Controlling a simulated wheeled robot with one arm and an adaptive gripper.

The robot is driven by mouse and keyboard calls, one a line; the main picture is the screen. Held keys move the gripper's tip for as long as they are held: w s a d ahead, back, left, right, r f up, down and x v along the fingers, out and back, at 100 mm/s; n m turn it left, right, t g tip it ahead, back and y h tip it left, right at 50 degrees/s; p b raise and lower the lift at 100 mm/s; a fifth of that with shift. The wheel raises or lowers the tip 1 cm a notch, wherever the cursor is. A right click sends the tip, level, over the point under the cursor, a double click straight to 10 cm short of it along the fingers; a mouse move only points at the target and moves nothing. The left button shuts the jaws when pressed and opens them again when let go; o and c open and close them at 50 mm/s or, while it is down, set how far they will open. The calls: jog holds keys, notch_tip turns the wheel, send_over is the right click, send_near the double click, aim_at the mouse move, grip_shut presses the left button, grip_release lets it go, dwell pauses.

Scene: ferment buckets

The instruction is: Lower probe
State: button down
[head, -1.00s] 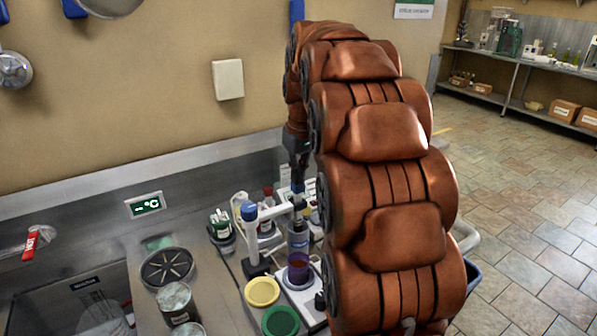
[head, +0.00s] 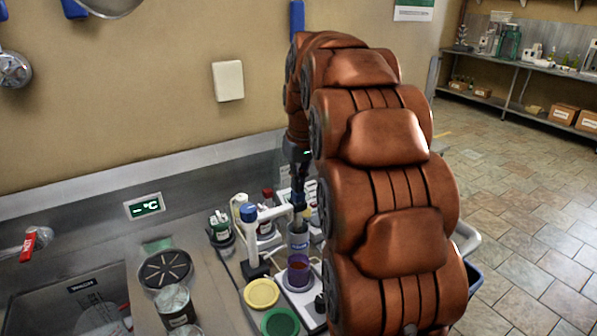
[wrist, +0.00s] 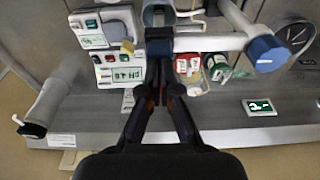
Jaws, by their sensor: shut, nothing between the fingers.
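The probe stand has a white post with a blue knob (head: 249,211) and a white side arm that reaches right toward my gripper. The stand's arm (wrist: 215,42) also crosses the wrist view, with its blue knob to the right. My gripper (wrist: 160,82) is shut and empty, its tips right at the arm near its outer end. In the head view it points down there; its tips are hard to make out. A grey cylinder (head: 298,238) shows below the arm, above a purple cup (head: 299,273) on a white plate. Where the probe's tip is I cannot tell.
A yellow lid (head: 261,293) and a green lid (head: 281,322) lie in front of the stand. Small bottles (head: 221,225) stand behind left. Meters with green displays (wrist: 128,75) sit close by. A sink (head: 75,300) is at the left.

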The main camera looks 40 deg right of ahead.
jog(key=shift+r+p, duration=0.65)
jog(key=shift+r, duration=1.8)
jog(key=shift+a, duration=0.1)
